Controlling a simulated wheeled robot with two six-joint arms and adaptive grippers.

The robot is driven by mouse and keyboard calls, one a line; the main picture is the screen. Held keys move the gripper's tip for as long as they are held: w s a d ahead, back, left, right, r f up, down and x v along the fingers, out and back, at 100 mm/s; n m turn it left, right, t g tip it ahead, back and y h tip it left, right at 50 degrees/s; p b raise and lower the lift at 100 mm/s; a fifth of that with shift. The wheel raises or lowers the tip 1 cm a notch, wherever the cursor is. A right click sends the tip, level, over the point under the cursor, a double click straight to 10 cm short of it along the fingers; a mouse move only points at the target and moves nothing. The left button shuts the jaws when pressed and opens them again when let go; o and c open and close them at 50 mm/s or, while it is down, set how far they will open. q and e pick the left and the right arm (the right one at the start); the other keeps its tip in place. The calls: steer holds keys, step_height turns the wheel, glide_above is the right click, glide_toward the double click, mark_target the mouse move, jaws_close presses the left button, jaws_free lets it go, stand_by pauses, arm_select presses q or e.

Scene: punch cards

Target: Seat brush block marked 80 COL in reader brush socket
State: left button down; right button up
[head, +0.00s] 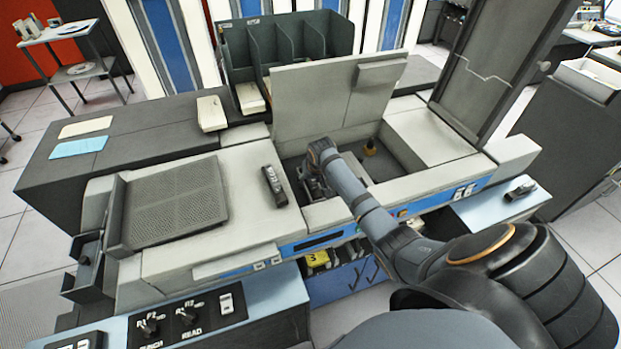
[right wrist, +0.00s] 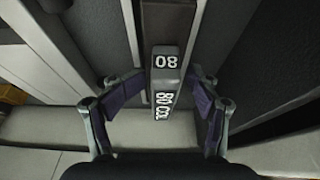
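The brush block marked 80 COL (right wrist: 166,72) stands between the fingers of my right gripper (right wrist: 163,98) in the right wrist view. A narrow gap shows at each side, so the gripper looks open around it. I cannot tell whether the block is in the socket. My left gripper is not in view.
A raised grey lid (head: 330,100) stands behind the bay. A small dark block (head: 274,186) lies on the cover left of the bay. A perforated tray (head: 178,203) is further left.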

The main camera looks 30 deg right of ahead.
steer(key=shift+s+a, duration=0.1)
steer(key=shift+r, duration=0.45)
steer(key=v, duration=1.1)
steer(key=shift+s, duration=0.2)
